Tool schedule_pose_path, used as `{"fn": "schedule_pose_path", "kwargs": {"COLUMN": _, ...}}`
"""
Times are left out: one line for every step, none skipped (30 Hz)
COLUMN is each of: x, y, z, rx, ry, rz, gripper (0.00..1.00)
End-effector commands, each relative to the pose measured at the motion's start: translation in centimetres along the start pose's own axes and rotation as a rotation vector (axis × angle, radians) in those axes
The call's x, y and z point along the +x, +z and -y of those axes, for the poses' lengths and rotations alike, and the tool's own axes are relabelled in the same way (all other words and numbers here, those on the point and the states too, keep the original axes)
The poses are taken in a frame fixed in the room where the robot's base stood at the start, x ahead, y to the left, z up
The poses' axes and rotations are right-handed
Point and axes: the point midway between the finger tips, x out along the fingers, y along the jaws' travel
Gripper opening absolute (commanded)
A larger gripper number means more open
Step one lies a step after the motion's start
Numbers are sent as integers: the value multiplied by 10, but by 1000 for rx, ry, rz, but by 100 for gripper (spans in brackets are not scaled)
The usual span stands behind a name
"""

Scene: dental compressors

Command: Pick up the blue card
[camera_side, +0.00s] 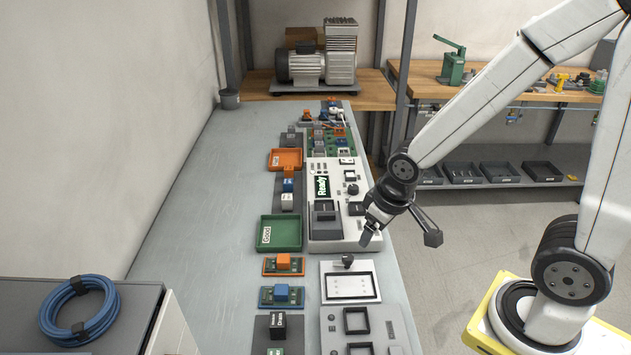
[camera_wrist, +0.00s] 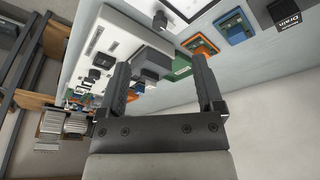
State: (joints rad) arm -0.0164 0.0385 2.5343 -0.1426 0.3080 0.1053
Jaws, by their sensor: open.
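The blue card (camera_side: 281,297) lies flat on the grey bench with a blue block on top, in the lower middle of the side view. In the wrist view the blue card (camera_wrist: 234,27) is at the upper right, beyond the finger on the right. My gripper (camera_side: 371,234) is above the right edge of the bench, beside the white tester, up and to the right of the card and apart from it. In the wrist view my gripper (camera_wrist: 163,76) has its fingers wide apart with nothing held between them.
An orange card (camera_side: 283,265) lies behind the blue one, and a black block marked Drain (camera_side: 278,326) stands in front. The green Good tray (camera_side: 278,233), orange tray (camera_side: 285,159) and white tester (camera_side: 346,232) are farther back. The bench's left side is bare.

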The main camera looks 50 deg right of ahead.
Motion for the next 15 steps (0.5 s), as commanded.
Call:
{"fn": "schedule_pose_path", "kwargs": {"x": 2, "y": -4, "z": 0, "rx": -16, "ry": 10, "rz": -10, "gripper": 85}}
{"fn": "schedule_pose_path", "kwargs": {"x": 4, "y": -8, "z": 0, "rx": -27, "ry": 16, "rz": -17, "gripper": 85}}
{"fn": "schedule_pose_path", "kwargs": {"x": 6, "y": -12, "z": 0, "rx": -42, "ry": 24, "rz": -29, "gripper": 85}}
{"fn": "schedule_pose_path", "kwargs": {"x": 7, "y": -15, "z": 0, "rx": -54, "ry": 30, "rz": -38, "gripper": 85}}
{"fn": "schedule_pose_path", "kwargs": {"x": 9, "y": -18, "z": 0, "rx": -66, "ry": 35, "rz": -46, "gripper": 85}}
{"fn": "schedule_pose_path", "kwargs": {"x": 11, "y": -24, "z": 1, "rx": -83, "ry": 40, "rz": -60, "gripper": 85}}
{"fn": "schedule_pose_path", "kwargs": {"x": 13, "y": -27, "z": 2, "rx": -96, "ry": 44, "rz": -70, "gripper": 85}}
{"fn": "schedule_pose_path", "kwargs": {"x": 14, "y": -31, "z": 3, "rx": -109, "ry": 46, "rz": -80, "gripper": 85}}
{"fn": "schedule_pose_path", "kwargs": {"x": 17, "y": -35, "z": 4, "rx": -126, "ry": 48, "rz": -93, "gripper": 85}}
{"fn": "schedule_pose_path", "kwargs": {"x": 18, "y": -39, "z": 6, "rx": -138, "ry": 49, "rz": -103, "gripper": 85}}
{"fn": "schedule_pose_path", "kwargs": {"x": 20, "y": -43, "z": 7, "rx": -152, "ry": 49, "rz": -113, "gripper": 85}}
{"fn": "schedule_pose_path", "kwargs": {"x": 22, "y": -47, "z": 10, "rx": -170, "ry": 48, "rz": -125, "gripper": 85}}
{"fn": "schedule_pose_path", "kwargs": {"x": 24, "y": -50, "z": 12, "rx": -184, "ry": 46, "rz": -135, "gripper": 85}}
{"fn": "schedule_pose_path", "kwargs": {"x": 26, "y": -53, "z": 14, "rx": -198, "ry": 43, "rz": -144, "gripper": 85}}
{"fn": "schedule_pose_path", "kwargs": {"x": 28, "y": -58, "z": 17, "rx": -216, "ry": 39, "rz": -155, "gripper": 85}}
